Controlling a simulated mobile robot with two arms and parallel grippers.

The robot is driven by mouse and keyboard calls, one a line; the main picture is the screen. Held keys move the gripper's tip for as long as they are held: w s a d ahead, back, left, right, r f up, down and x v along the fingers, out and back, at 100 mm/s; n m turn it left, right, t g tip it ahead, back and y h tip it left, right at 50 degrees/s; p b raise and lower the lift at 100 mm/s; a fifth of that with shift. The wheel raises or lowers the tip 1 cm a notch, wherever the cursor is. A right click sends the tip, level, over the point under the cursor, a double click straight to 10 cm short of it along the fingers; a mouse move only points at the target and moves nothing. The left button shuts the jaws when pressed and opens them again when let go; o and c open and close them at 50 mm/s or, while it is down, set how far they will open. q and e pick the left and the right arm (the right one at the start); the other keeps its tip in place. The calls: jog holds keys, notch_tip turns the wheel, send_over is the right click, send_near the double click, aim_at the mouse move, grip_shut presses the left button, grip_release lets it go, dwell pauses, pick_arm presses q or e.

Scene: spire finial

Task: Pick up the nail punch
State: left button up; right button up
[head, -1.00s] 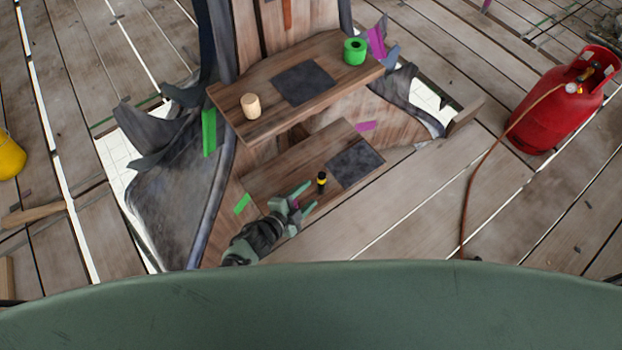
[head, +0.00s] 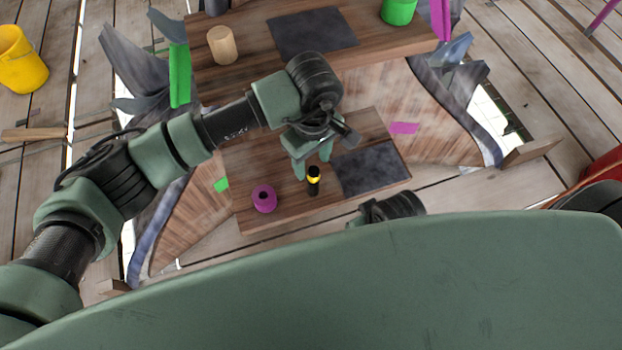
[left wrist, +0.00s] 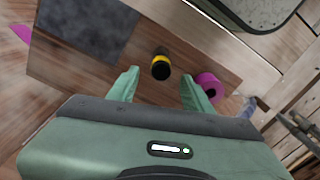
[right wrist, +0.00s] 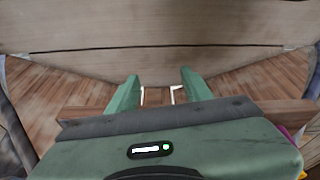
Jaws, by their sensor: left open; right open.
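The nail punch appears to be the small black tool with a yellow band (head: 313,180), standing upright on the lower wooden step (head: 240,165). My left gripper (head: 312,166) is open just behind it in the head view, fingers pointing down. In the left wrist view the punch (left wrist: 161,64) shows between and just beyond the open fingertips (left wrist: 159,76), with nothing held. My right gripper is open and empty in the right wrist view (right wrist: 160,78), facing wooden boards. In the head view it is mostly hidden behind my green body.
A magenta roll (head: 264,199) sits left of the punch, and a dark square patch (head: 369,172) lies to its right. The upper step (head: 385,42) holds a wooden cylinder (head: 222,45) and a green roll (head: 398,10). A yellow bucket (head: 20,60) stands far left.

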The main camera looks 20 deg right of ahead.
aim_at(314, 178)
pick_arm(q)
jog(key=f, duration=0.6)
jog(key=shift+s+d+f+b, duration=0.1)
jog(key=shift+s+f+b, duration=0.25)
jog(key=shift+b, duration=0.05)
jog(key=shift+f, duration=0.3)
jog(key=shift+r, duration=0.1)
grip_shut()
pick_arm(e)
jog(key=v, duration=0.3)
jog(key=shift+w+r, duration=0.15)
jog(key=shift+r, duration=0.2)
